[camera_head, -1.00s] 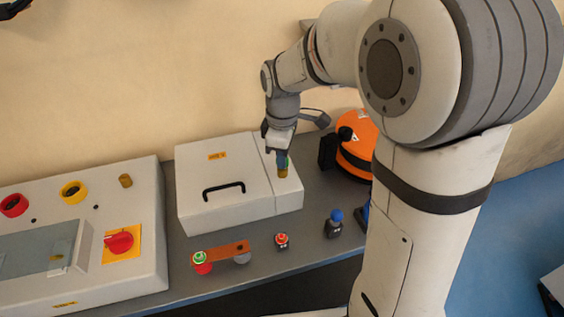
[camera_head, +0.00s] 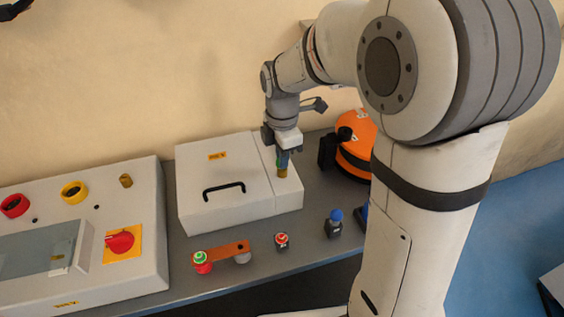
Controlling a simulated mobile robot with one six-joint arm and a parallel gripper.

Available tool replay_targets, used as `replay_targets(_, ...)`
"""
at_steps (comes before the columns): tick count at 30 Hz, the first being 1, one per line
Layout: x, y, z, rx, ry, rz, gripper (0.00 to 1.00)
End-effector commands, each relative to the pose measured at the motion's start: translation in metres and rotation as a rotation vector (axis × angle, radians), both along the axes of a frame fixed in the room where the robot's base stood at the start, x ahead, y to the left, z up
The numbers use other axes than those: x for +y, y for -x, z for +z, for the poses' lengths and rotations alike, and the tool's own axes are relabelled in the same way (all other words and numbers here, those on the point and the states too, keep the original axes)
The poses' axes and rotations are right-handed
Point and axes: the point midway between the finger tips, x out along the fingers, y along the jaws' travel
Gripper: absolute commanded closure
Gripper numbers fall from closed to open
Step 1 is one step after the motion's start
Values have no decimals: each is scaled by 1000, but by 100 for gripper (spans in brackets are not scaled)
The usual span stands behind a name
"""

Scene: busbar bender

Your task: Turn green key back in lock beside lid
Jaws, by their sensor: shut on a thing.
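My gripper (camera_head: 282,157) points down over the narrow right-hand strip of the white box, beside its lid (camera_head: 216,176). It is shut on the green key (camera_head: 279,156), of which only a small green part shows between the fingers. The brass lock (camera_head: 283,172) is right below the fingertips. The key seems to be in the lock, but the fingers hide most of it and its exact angle cannot be told. The lid is down and has a black handle (camera_head: 224,188).
A control panel (camera_head: 133,190) with a red switch (camera_head: 120,242) stands at the left. A copper bar (camera_head: 230,249), a red-topped button (camera_head: 282,240) and a blue-topped part (camera_head: 336,217) are in front of the box. An orange-black device (camera_head: 356,150) stands close behind at the right.

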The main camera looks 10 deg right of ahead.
Motion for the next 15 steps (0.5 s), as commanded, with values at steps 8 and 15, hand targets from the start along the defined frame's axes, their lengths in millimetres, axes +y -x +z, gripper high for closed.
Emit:
replay_targets(8, 0, 0, 0, 0, 0, -1, 73)
replay_targets(15, 0, 0, 0, 0, 0, -2, 69)
